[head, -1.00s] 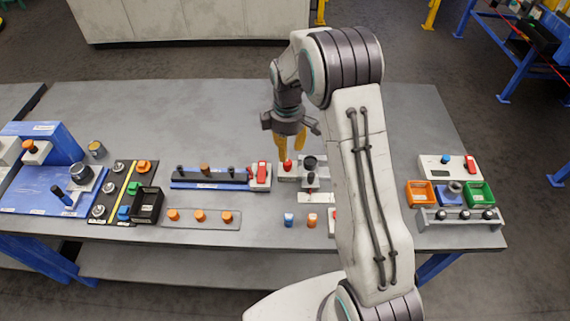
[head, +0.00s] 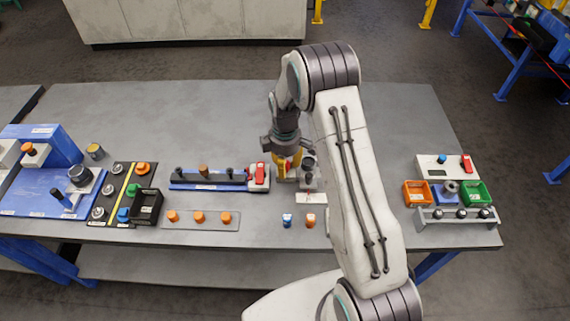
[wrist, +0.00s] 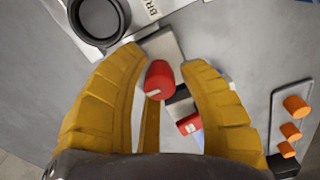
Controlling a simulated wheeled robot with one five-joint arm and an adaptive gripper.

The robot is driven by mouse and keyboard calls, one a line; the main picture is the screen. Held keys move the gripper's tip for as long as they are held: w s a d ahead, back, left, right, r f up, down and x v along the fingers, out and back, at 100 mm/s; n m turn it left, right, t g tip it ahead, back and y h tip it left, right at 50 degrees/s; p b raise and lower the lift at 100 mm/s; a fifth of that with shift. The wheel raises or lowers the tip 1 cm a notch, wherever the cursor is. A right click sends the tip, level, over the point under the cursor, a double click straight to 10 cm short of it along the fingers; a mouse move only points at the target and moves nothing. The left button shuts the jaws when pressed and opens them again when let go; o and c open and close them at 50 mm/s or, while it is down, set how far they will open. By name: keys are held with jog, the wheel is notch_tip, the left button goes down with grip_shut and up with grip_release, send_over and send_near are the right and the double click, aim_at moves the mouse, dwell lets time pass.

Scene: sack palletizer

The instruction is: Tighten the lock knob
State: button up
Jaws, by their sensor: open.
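The red knob (wrist: 159,79) stands on a grey block (wrist: 165,45) and shows between the fingers in the wrist view; I take it to be the lock knob. My gripper (wrist: 165,58) is open, with one yellow finger on each side of the knob and visible gaps to both. A black round cup (wrist: 99,18) sits beside the block and also shows in the head view (head: 309,162).
A red switch (head: 260,171) ends the blue rail (head: 207,180) just left of my gripper. A blue peg (head: 287,220) and an orange peg (head: 311,221) stand in front. A plate of orange knobs (head: 199,218) lies front left. The bench behind is clear (head: 180,120).

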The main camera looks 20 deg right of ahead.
grip_shut()
dwell(0.4)
jog(key=shift+f+m+b, duration=0.1)
jog(key=shift+m+b, duration=0.25)
jog(key=shift+m, duration=0.05)
jog(key=shift+f+m+b, duration=0.1)
jog(key=shift+m+b, duration=0.7)
jog(key=shift+m, duration=0.2)
jog(key=m+b, duration=0.2)
jog(key=m, duration=0.2)
jog(key=shift+m, duration=0.3)
jog(key=m+b, duration=0.1)
jog(key=m, duration=0.3)
jog(key=shift+b, duration=0.35)
jog(key=shift+m+b, duration=0.5)
jog(key=shift+m, duration=1.7)
jog(key=shift+d, duration=0.1)
